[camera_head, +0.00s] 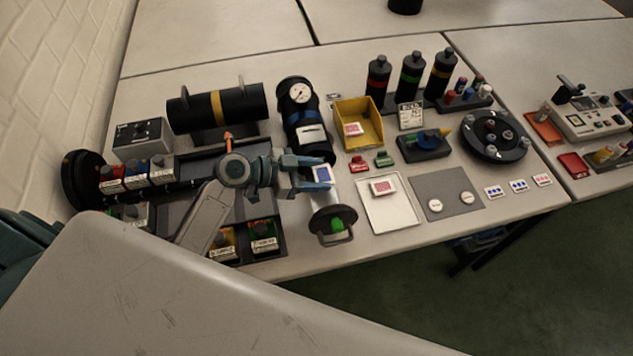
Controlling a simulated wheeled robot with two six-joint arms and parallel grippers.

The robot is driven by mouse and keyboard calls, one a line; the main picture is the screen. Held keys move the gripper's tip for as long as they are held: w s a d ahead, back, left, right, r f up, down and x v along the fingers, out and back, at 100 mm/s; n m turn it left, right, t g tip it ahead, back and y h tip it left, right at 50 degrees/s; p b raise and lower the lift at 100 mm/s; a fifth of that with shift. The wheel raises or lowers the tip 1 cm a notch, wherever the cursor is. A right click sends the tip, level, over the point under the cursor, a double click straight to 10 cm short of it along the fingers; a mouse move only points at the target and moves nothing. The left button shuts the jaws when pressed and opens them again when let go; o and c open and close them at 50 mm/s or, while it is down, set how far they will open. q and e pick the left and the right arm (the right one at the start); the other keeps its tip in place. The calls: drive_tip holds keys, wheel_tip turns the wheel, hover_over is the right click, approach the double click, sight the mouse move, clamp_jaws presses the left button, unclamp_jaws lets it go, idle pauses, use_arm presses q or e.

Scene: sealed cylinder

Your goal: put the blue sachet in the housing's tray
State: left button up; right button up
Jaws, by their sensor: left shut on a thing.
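The blue sachet (322,174), a small white packet with a blue face, is between the fingers of my left gripper (321,173). The gripper is shut on it. The housing (298,103) is a black cylinder with a round gauge at its far end, a blue band and a white label. Its near end points at my gripper. A pale surface that looks like the housing's tray (318,196) shows beneath the gripper and sachet, partly hidden. I cannot tell whether the sachet touches it. A round black end piece with a green knob (336,224) stands just in front. My right gripper is not in view.
A yellow bin (371,113) and a white tray (401,215) each hold a red-patterned sachet. Red and green small blocks lie between them. A black cylinder with a yellow band (243,105) lies at back left. A grey mat (449,207) and black carousel (512,150) are right.

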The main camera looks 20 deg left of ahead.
use_arm(q)
drive_tip(key=shift+f, duration=0.4)
wheel_tip(320, 180, down, 3)
drive_tip(key=shift+f+p, duration=0.2)
drive_tip(key=shift+p, duration=0.4)
drive_tip(key=shift+f, duration=0.35)
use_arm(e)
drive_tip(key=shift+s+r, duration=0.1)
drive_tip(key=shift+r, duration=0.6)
use_arm(q)
drive_tip(key=shift+f, duration=0.2)
drive_tip(key=o, duration=1)
drive_tip(key=shift+o, duration=0.2)
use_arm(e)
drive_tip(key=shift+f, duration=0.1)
